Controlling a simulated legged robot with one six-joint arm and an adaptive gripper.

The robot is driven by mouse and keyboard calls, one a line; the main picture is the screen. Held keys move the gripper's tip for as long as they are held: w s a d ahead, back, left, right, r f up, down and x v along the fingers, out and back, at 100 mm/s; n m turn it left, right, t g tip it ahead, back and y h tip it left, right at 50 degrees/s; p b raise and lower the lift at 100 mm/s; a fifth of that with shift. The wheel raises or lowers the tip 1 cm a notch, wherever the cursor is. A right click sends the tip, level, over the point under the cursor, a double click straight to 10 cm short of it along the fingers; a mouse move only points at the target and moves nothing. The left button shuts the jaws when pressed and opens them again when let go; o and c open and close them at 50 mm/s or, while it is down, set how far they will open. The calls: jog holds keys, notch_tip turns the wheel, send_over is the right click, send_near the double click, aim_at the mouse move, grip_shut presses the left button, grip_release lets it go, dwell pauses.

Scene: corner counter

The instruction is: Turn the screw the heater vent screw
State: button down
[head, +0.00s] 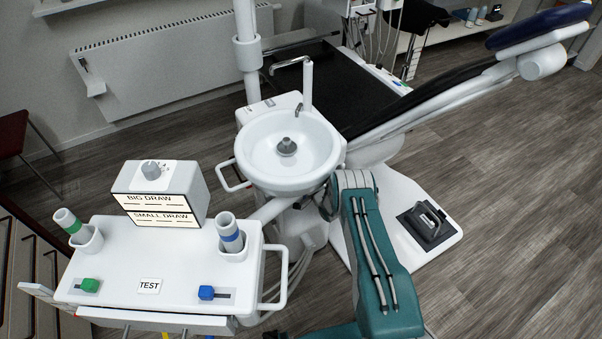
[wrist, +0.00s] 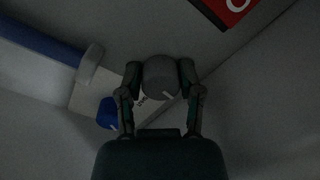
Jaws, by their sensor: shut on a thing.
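In the wrist view, a dark grey round knob (wrist: 160,77) with a short white mark on its face sits between the two fingers of my gripper (wrist: 160,73). The fingers are shut on it, one at each side. I cannot tell from the dim picture whether this knob is the heater vent screw. Behind it is a pale plate (wrist: 86,97) with partly hidden dark lettering. A blue knob (wrist: 107,113) is left of the left finger. In the head view, a white ribbed heater (head: 180,50) stands along the wall. My gripper is not visible there.
The wrist view has a blue bar (wrist: 38,43) with a pale end and a red panel (wrist: 224,10). The head view has a round white basin (head: 265,150), a white tray unit (head: 180,262) with a dial box (head: 195,203), and a dental chair (head: 430,95). Wooden floor is clear at right.

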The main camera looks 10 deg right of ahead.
jog(key=m, duration=0.5)
jog(key=shift+m, duration=0.3)
jog(key=shift+d+f+m+h, duration=0.1)
jog(key=shift+m+h, duration=0.2)
jog(key=shift+m, duration=2)
jog(key=shift+s, duration=0.1)
jog(key=shift+c, duration=1.3)
grip_release()
jog(key=shift+f, duration=0.1)
jog(key=v, duration=1.1)
jog(key=shift+s+d, duration=0.15)
jog(key=shift+s, duration=0.2)
jog(key=shift+f, duration=0.15)
